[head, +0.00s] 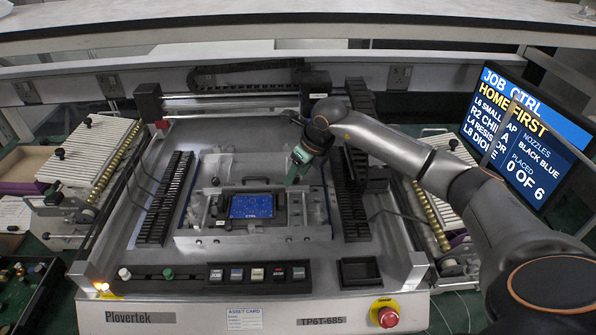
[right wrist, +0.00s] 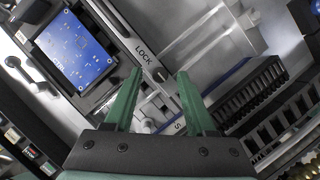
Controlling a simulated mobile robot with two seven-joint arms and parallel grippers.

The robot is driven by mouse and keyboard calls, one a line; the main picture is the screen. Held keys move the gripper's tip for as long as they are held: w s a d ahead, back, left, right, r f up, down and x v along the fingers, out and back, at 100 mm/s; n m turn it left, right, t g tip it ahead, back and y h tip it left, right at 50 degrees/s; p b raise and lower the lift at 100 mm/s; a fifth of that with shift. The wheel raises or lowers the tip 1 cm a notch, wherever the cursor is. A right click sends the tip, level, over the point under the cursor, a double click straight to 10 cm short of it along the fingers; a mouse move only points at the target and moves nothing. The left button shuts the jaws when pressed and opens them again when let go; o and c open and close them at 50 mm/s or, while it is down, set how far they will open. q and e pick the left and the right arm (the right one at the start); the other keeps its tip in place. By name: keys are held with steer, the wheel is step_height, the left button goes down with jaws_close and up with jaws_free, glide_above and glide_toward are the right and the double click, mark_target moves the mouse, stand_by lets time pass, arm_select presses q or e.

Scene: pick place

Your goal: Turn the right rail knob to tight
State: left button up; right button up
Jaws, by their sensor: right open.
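My right gripper (head: 292,180) reaches over the machine bed from the right, just right of the blue board (head: 251,206). In the right wrist view its two green fingers (right wrist: 160,72) are apart with nothing held between them. Beyond the fingertips is a rail with the label LOCK (right wrist: 145,53); a second label by the right finger is mostly covered. A pale rounded part (right wrist: 147,124) shows between the fingers, lower down. I cannot tell whether it is the right rail knob, or how that knob is turned. My left gripper is not in view.
Black slotted feeder racks stand left (head: 164,198) and right (head: 349,195) of the bed. A gantry beam (head: 230,104) crosses behind. A button row (head: 258,275), a black tray (head: 360,272) and a red stop button (head: 385,314) line the front. A screen (head: 527,135) stands right.

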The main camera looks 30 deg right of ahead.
jaws_close()
stand_by(0.5)
